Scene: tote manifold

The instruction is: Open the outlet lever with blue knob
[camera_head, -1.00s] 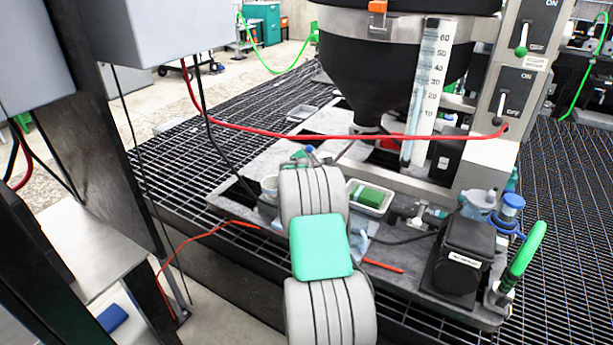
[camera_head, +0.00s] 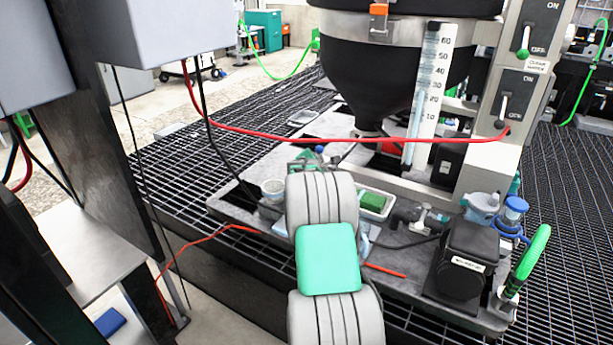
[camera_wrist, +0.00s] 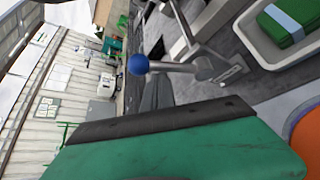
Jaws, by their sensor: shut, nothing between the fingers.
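The outlet lever's blue knob (camera_wrist: 139,64) is near the upper middle of the wrist view. Its metal shaft (camera_wrist: 178,67) runs right to a bracket. In the head view the knob (camera_head: 319,149) shows as a small blue spot under the black hopper (camera_head: 372,75), just beyond my arm. My gripper (camera_wrist: 156,88) shows as a narrow dark grey tip close below the knob in the wrist view. It is shut and empty; whether it touches the lever is unclear. My green wrist part fills the bottom of the wrist view. In the head view my arm mostly hides the gripper.
A white tray with a green sponge (camera_head: 372,201) lies right of my arm. A black box (camera_head: 467,258) and a green-handled lever (camera_head: 531,252) stand farther right. A red hose (camera_head: 350,138) crosses above the work area. A grey cabinet (camera_head: 160,30) stands at left.

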